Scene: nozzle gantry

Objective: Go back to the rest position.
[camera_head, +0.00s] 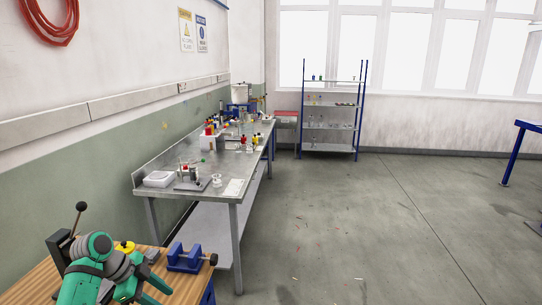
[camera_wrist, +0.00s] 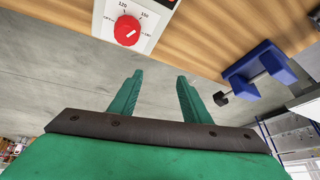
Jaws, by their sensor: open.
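My gripper (camera_wrist: 158,98) is in the wrist view, its two green fingers spread apart with nothing between them. Beyond the fingers lie grey floor and the edge of a wooden bench. In the head view, my green arm is at the lower left, over the wooden bench (camera_head: 28,272). The fingers there are partly hidden by the arm, near a blue vise (camera_head: 186,258).
The wrist view shows a red dial (camera_wrist: 127,30) on a white panel and the blue vise (camera_wrist: 258,68) near the bench edge. A steel table (camera_head: 205,154) with several small items stands ahead. A shelf rack (camera_head: 330,125) is at the back.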

